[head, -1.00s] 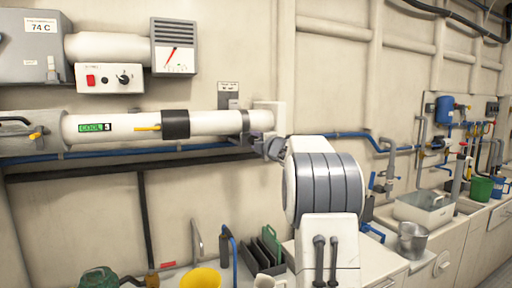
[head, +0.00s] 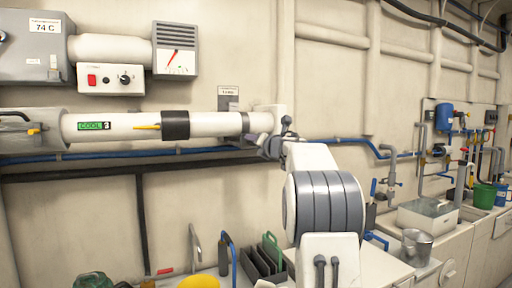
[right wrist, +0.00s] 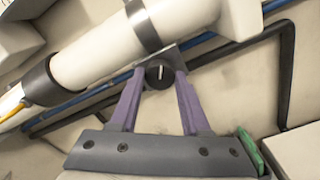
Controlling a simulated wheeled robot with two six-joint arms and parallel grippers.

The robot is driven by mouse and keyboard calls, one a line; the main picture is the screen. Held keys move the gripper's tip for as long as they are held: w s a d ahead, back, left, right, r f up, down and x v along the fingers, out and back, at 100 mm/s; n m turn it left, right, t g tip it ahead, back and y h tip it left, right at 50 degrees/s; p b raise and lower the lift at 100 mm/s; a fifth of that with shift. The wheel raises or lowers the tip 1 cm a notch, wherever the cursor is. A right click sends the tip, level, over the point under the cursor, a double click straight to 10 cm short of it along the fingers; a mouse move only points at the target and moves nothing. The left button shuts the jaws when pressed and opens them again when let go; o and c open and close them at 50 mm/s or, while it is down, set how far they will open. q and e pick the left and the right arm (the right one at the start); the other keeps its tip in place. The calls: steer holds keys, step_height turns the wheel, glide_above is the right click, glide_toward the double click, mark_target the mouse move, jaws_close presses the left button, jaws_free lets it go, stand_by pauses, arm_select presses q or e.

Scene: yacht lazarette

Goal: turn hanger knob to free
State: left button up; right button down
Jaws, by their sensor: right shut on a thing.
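The hanger knob (right wrist: 158,74) is a small black round knob with a white pointer line, on a grey bracket under the strap of a white pipe (right wrist: 100,50). In the right wrist view the pointer stands nearly upright. My right gripper (right wrist: 160,78) is shut on the knob, one purple finger at each side. In the head view my right gripper (head: 266,148) is at the right end of the pipe, below the grey strap (head: 246,122); my own wrist hides the knob there. My left gripper is not in view.
A blue hose (head: 100,156) and a dark rail (head: 80,174) run along the wall below the pipe. A grey label plate (head: 228,97) is above the pipe's right end. A counter with a yellow bowl (head: 200,283) and a dark rack (head: 262,262) lies below.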

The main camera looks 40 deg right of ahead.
steer(key=n+b, duration=0.2)
steer(key=n, duration=0.4)
steer(key=shift+f, duration=0.2)
steer(key=shift+n, duration=0.3)
steer(key=shift+c, duration=1.8)
jaws_free()
steer(key=shift+r, duration=0.1)
steer(key=b+v, duration=0.4)
steer(key=v, duration=0.6)
steer(key=shift+s, duration=0.3)
